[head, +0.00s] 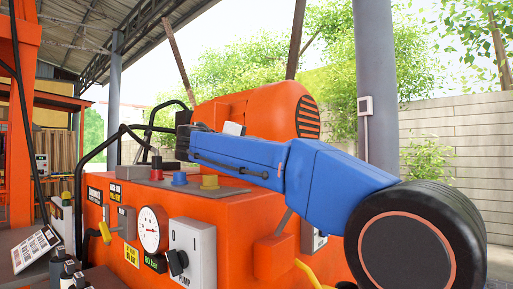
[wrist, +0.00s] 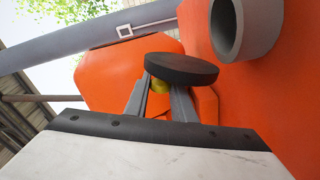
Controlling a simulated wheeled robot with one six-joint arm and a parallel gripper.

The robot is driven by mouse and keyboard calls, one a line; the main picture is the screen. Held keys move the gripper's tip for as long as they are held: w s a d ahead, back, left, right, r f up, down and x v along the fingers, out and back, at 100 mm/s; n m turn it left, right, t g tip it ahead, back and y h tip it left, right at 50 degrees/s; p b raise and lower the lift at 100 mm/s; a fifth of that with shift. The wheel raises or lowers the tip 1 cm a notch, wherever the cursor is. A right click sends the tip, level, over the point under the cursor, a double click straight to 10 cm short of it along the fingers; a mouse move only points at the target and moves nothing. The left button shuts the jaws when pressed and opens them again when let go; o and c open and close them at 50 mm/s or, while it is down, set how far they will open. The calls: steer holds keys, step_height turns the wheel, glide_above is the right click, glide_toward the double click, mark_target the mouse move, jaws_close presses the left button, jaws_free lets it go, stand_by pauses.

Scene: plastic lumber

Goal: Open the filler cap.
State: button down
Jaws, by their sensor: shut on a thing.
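A dark, flat, round cap (wrist: 182,68) is in the middle of the wrist view. My gripper (wrist: 164,84) is shut on it, with its two grey fingers reaching up to its underside. A small yellow part (wrist: 160,86) shows between the fingers, just under the disc. A grey, hollow pipe neck (wrist: 229,28) stands out from the orange body at upper right. Its mouth is uncovered, and the cap is beside it. Whether their edges touch is hard to tell. In the head view the cap cannot be made out at the far end of my blue arm.
An orange machine (head: 180,205) fills the middle of the head view. Its panel carries a white round gauge (head: 151,230) and a grey pump switch box (head: 193,250). Red, blue and yellow knobs (head: 209,182) stand on top under my arm. A grey post (head: 375,75) rises behind.

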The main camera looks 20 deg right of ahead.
steer(key=shift+w+a+f+n, duration=0.45)
steer(key=shift+w+n, duration=0.2)
steer(key=shift+n, duration=0.6)
steer(key=shift+w+a+f+n, duration=0.35)
steer(key=shift+w+a+n, duration=0.25)
steer(key=shift+n, duration=0.6)
steer(key=shift+w+a+f+n, duration=0.4)
steer(key=shift+w+n, duration=0.3)
steer(key=shift+n, duration=0.55)
steer(key=c, duration=1.5)
jaws_free()
steer(key=shift+c, duration=0.2)
steer(key=v, duration=1.6)
steer(key=shift+s+a, duration=0.4)
steer(key=shift+a, duration=0.2)
